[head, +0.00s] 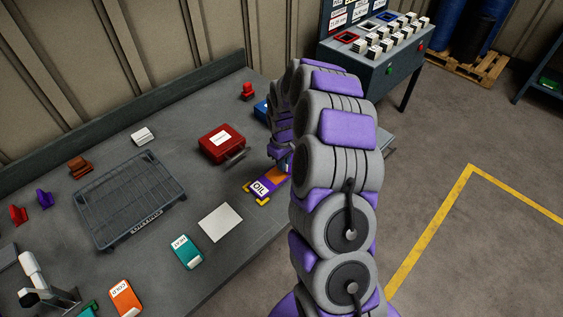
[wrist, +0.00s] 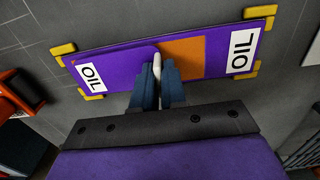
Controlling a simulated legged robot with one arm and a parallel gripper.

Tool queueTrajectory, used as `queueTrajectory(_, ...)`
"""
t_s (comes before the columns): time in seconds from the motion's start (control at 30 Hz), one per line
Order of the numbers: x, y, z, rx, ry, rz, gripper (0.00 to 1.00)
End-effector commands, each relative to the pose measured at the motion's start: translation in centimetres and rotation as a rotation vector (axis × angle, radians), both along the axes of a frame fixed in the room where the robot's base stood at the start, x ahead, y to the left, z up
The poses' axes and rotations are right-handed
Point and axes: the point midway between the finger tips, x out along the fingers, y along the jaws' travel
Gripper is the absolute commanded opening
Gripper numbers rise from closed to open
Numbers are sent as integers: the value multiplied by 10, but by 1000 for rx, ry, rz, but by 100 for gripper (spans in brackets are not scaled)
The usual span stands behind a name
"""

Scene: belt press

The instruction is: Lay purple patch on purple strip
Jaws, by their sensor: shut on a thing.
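The purple strip (wrist: 218,52) lies between yellow corner brackets, with a white OIL label at its right end and an orange area (wrist: 183,58) showing in its middle. In the wrist view a purple patch (wrist: 118,66) with an OIL label at its left end lies over the strip's left part, slightly askew. Whether it rests flat or hovers just above, I cannot tell. My gripper (wrist: 158,78) is shut on a pale tab at the patch's right end, beside the orange. In the head view my arm hides part of the strip (head: 258,188).
A red case (head: 222,143) stands behind the strip, and a white sheet (head: 220,222) lies to its left. A teal card (head: 186,251), an orange card (head: 125,299) and a dark mesh tray (head: 131,198) are farther left. The bench's front edge is close to the strip.

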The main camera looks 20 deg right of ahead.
Motion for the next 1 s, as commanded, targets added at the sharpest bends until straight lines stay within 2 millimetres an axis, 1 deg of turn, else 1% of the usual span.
queueTrajectory(0.3,0,4,-5,-4,2,2,0)
queueTrajectory(0.83,0,2,-13,-1,1,1,0)
queueTrajectory(0.87,0,2,-13,-1,1,1,12)
queueTrajectory(1.0,0,2,-13,-3,1,1,26)
